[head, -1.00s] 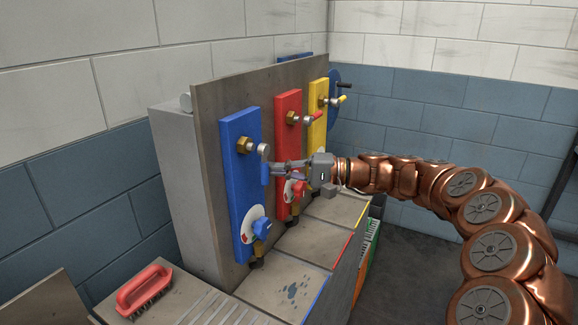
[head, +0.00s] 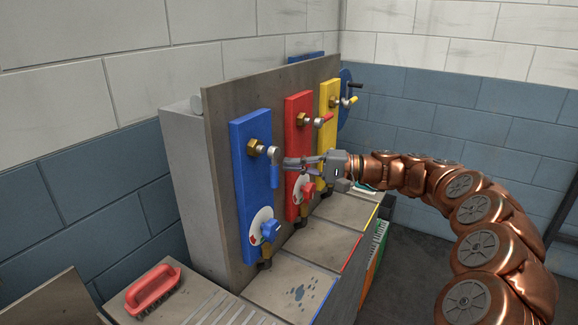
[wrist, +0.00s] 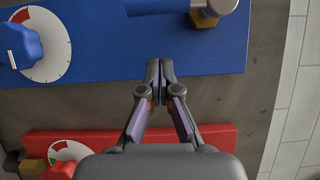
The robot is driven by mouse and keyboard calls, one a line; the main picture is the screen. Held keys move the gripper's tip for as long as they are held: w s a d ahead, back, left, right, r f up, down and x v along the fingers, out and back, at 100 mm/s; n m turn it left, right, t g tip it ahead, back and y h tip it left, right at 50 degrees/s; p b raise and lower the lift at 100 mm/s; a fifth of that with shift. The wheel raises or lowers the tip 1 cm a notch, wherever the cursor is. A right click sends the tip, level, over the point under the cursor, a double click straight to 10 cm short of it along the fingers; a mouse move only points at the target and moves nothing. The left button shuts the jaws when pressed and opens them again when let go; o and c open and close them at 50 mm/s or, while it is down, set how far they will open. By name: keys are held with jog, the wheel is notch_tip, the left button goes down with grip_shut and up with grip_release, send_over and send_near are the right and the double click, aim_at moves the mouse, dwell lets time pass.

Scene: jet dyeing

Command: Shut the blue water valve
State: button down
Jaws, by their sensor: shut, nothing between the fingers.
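The blue water valve is a lever with a blue handle (head: 275,170) below a brass fitting (head: 258,148) on the blue panel (head: 248,195). The handle hangs straight down along the panel. In the wrist view the handle (wrist: 158,6) lies across the top edge, partly cut off, beside the brass nut (wrist: 203,20). My gripper (head: 288,163) is shut and empty, just right of the handle. In the wrist view its closed fingertips (wrist: 160,68) are over the blue panel's edge, apart from the handle.
A dial with a blue knob (head: 270,230) sits lower on the blue panel. Red (head: 298,110) and yellow (head: 329,95) panels with levers stand behind it; their levers point outward. A red brush (head: 153,288) lies on the bench at lower left. Open floor is at right.

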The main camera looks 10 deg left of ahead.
jog(key=d+b, duration=0.2)
jog(key=d, duration=0.7)
jog(key=s+a+f+n+g+h, duration=0.1)
jog(key=s+a+h, duration=0.1)
jog(key=s, duration=0.6)
jog(key=s+a+n+g+h+p, duration=0.1)
jog(key=s+a+h, duration=0.15)
jog(key=s, duration=0.45)
jog(key=s+a+f+n+g+h, duration=0.1)
jog(key=s+a+g+h, duration=0.15)
jog(key=s, duration=0.55)
jog(key=s+d+f+m+t+h, duration=0.1)
jog(key=s+d+f+h, duration=0.4)
jog(key=s+d, duration=0.5)
jog(key=s+d+f+m+t+h+p, duration=0.1)
jog(key=s+d+f+h, duration=0.5)
jog(key=s+d+f, duration=0.3)
jog(key=s+d, duration=0.2)
jog(key=d, duration=0.1)
jog(key=shift+s+f+m+t+p, duration=0.15)
jog(key=shift+f+m+t+p, duration=0.05)
jog(key=shift+m+t+p, duration=0.15)
